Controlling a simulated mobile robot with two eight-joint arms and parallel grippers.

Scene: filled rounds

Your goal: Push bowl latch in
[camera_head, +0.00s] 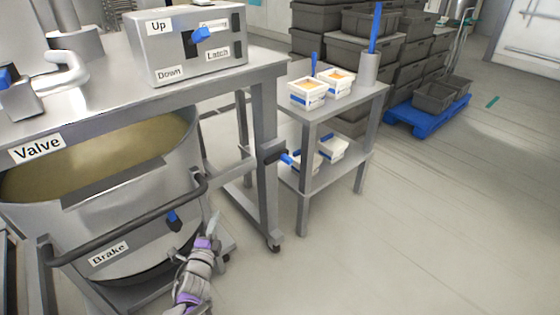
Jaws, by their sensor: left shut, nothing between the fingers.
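A large steel bowl (120,215) with yellowish contents stands under the steel table at left. A dark block with a blue-tipped pin (287,159) sticks out to the right from the table leg; it carries no readable label, and I cannot tell for sure that it is the bowl latch. Another blue knob (172,217) sits on the bowl's front, near the "Brake" label. My left gripper (214,222) is shut and empty, low in front of the bowl's right side, pointing up. It is apart from the blue-tipped pin, below and left of it. My right gripper is not in view.
A control box (195,45) marked Up, Down and Latch stands on the steel table (110,105). A dark handle bar (130,228) crosses the bowl's front. A two-shelf cart (335,110) with white tubs (307,93) stands right of the pin.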

